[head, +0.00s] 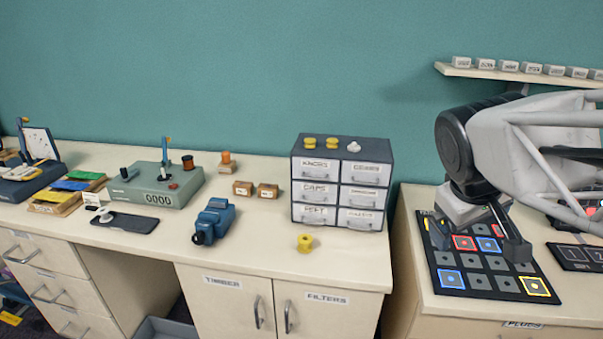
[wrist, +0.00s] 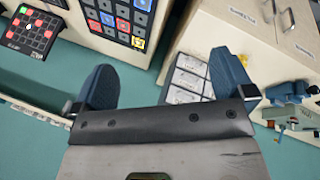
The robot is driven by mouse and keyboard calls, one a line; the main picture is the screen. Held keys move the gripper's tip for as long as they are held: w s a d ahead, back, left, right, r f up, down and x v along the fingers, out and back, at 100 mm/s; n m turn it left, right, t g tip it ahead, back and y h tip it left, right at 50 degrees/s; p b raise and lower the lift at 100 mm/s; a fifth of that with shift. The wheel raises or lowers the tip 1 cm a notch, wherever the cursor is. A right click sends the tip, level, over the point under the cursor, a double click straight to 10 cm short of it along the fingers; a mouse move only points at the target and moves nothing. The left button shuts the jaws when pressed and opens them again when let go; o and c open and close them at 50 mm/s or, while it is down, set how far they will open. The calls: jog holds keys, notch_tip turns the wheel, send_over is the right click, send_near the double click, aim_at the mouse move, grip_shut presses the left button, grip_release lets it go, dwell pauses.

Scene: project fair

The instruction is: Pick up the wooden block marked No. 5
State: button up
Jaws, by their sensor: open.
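Two small brown wooden blocks with pale labels stand side by side on the left counter in the head view: a left block (head: 243,188) and a right block (head: 267,191). Their markings are too small to read, so I cannot tell which, if either, is No. 5. My gripper (head: 478,238) is at the right, above a dark pad with coloured squares (head: 479,283), well apart from these blocks. In the wrist view my gripper (wrist: 165,80) has its two blue fingers spread, with nothing between them.
A drawer cabinet (head: 340,183) with knobs on top stands between the blocks and my arm. A blue device (head: 213,221) and a yellow knob (head: 305,243) lie near the front. A gap separates the counters. A wall shelf (head: 480,73) holds several labelled pale blocks.

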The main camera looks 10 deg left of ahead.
jog(key=w+a+r+n+t+h, duration=0.1)
jog(key=w+a+n, duration=0.25)
jog(key=w, duration=0.45)
jog(key=w+a+r+n+t+h, duration=0.1)
jog(key=w+a+r+n+t, duration=0.15)
jog(key=w+n, duration=0.4)
jog(key=w+a+f+n+t, duration=0.1)
jog(key=w+a+n, duration=0.3)
jog(key=w+a, duration=0.3)
jog(key=w+a+f+n+t+y, duration=0.1)
jog(key=w+a+n, duration=0.4)
jog(key=a, duration=0.6)
jog(key=w+a+n+t+y, duration=0.1)
jog(key=w+a+n+t, duration=0.2)
jog(key=w+a, duration=0.6)
jog(key=shift+w+a+f+n, duration=0.15)
jog(key=shift+w+f+n, duration=0.3)
jog(key=shift+n, duration=0.45)
jog(key=w+a+f+n+t+y, duration=0.1)
jog(key=w+a+f+n, duration=0.1)
jog(key=a+n, duration=0.35)
jog(key=w+a+f+n+t+y, duration=0.1)
jog(key=w+a+f+n+y, duration=0.1)
jog(key=a, duration=0.7)
send_near(267, 188)
jog(key=shift+w+a+r+g, duration=0.1)
jog(key=shift+w+r+g, duration=0.35)
jog(key=shift+w, duration=0.3)
jog(key=shift+f, duration=0.5)
jog(key=shift+x, duration=1.3)
